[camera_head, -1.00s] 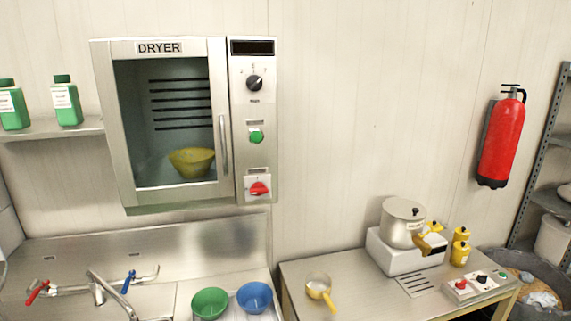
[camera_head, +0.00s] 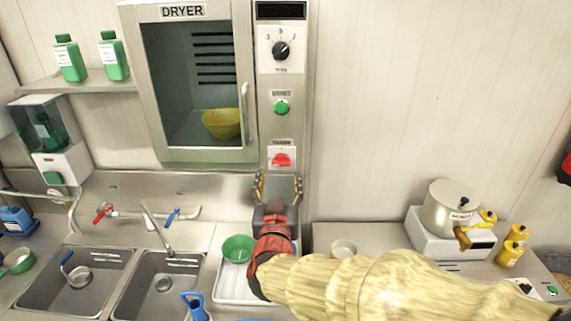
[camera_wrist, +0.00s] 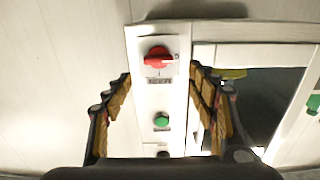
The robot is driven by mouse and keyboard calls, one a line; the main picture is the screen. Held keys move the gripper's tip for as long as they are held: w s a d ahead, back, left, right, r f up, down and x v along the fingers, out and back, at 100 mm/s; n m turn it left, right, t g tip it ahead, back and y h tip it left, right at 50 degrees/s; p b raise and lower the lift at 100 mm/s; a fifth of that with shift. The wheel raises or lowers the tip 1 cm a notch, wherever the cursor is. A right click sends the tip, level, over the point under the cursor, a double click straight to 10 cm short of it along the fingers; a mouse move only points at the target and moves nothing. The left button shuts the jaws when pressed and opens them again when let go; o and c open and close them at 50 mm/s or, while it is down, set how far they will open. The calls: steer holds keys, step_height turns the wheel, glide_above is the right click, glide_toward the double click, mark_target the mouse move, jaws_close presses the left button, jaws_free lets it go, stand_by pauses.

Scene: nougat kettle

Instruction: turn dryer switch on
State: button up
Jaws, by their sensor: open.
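The dryer (camera_head: 165,90) hangs on the wall, its glass door closed with a yellow bowl (camera_head: 222,123) inside. Its control panel has a black dial (camera_head: 281,50), a green button (camera_head: 282,107) and a red rotary switch (camera_head: 281,160) at the bottom. My gripper (camera_head: 278,183) is open and empty, just below the red switch in the head view. In the wrist view my gripper (camera_wrist: 160,90) has its fingers on either side of the panel, with the red switch (camera_wrist: 157,57) and green button (camera_wrist: 161,120) between them in the picture. I see no contact.
A double sink (camera_head: 125,280) with a tap lies below left. A green bowl (camera_head: 238,248) sits on a white tray under my arm. A pot (camera_head: 450,207) stands on a unit at right. A shelf (camera_head: 75,85) holds green bottles. The wall right of the dryer is clear.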

mark_target(281, 164)
steer(key=w, duration=0.5)
steer(key=w+p, duration=0.1)
steer(key=w, duration=0.1)
steer(key=shift+w+d, duration=0.25)
steer(key=shift+w, duration=0.1)
steer(key=c, duration=1.1)
steer(key=shift+c, duration=0.4)
